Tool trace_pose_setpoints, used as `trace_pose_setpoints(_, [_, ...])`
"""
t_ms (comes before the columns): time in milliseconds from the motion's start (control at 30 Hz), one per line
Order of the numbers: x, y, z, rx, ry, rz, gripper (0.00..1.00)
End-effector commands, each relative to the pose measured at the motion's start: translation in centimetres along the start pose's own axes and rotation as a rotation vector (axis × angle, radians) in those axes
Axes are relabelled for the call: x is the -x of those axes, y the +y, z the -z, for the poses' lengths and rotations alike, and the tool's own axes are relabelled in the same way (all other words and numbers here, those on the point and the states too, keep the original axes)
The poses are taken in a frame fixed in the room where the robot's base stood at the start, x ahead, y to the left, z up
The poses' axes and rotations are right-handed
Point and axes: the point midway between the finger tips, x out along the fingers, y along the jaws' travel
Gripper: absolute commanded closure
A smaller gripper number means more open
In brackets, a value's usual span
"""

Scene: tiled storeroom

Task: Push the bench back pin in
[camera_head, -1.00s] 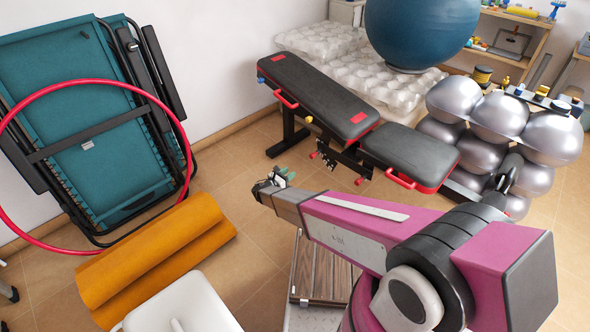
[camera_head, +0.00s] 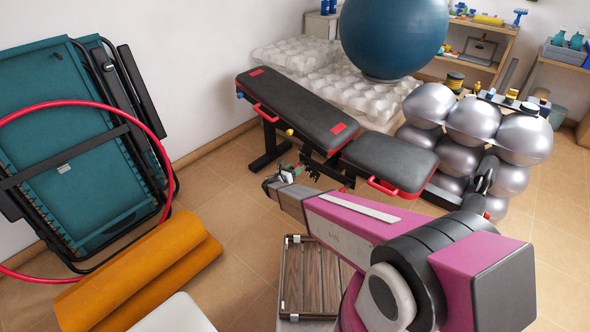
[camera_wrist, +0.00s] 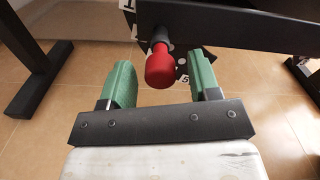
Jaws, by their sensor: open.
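The weight bench (camera_head: 300,108) has black pads with red trim and stands past my gripper in the head view. In the wrist view, the bench's pin shows as a round red knob (camera_wrist: 160,70) on a grey collar, under a dark bench beam (camera_wrist: 225,22). My gripper (camera_wrist: 162,84) is open, with green pads on both fingers. The knob appears between the two fingers, with a gap on each side; I cannot tell its exact depth. In the head view, my gripper (camera_head: 281,177) is beside the bench frame, and the pin cannot be clearly picked out there.
Dark bench legs stand at left (camera_wrist: 38,82) and right in the wrist view. A slatted wooden item (camera_head: 310,280) lies below my arm. Silver balls (camera_head: 470,125) stand right of the bench. An orange roll (camera_head: 140,268) and a red hoop (camera_head: 165,185) are at left.

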Motion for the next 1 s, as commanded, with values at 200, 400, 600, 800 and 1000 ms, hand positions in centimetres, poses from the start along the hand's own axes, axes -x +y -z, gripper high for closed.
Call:
trace_pose_setpoints(200, [-1.3,0.0,0.0,0.0,0.001,-0.001,0.44])
trace_pose_setpoints(400, [-1.3,0.0,0.0,0.0,0.001,-0.001,0.44])
trace_pose_setpoints(600, [-1.3,0.0,0.0,0.0,0.001,-0.001,0.86])
trace_pose_setpoints(800, [-1.0,0.0,0.0,0.0,0.0,-0.001,1.0])
trace_pose_setpoints(1000, [-0.3,0.0,0.0,-0.001,-0.002,0.0,1.0])
